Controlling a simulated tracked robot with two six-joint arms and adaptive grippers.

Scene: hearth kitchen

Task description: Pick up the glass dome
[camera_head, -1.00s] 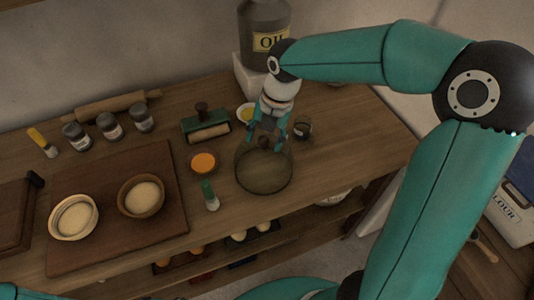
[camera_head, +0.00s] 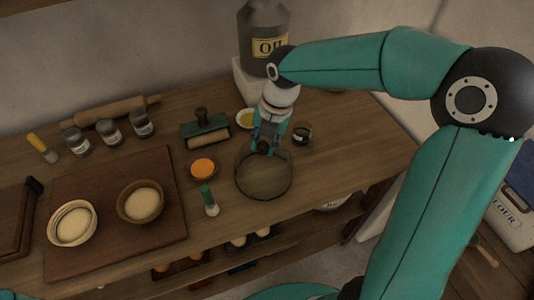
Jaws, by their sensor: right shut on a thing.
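The glass dome (camera_head: 264,178) is a clear, rounded cover on the wooden worktop, right of the middle of the counter. Its dark knob is mostly hidden between my fingers. My right gripper (camera_head: 265,147) reaches down from above and is shut on the knob at the dome's top. The dome looks upright, and I cannot tell any gap between its rim and the worktop. My left gripper is not in view.
A small jar (camera_head: 302,134) stands close to the right of the dome. A green-framed roller (camera_head: 206,130) and a yellow dish (camera_head: 246,118) lie behind.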

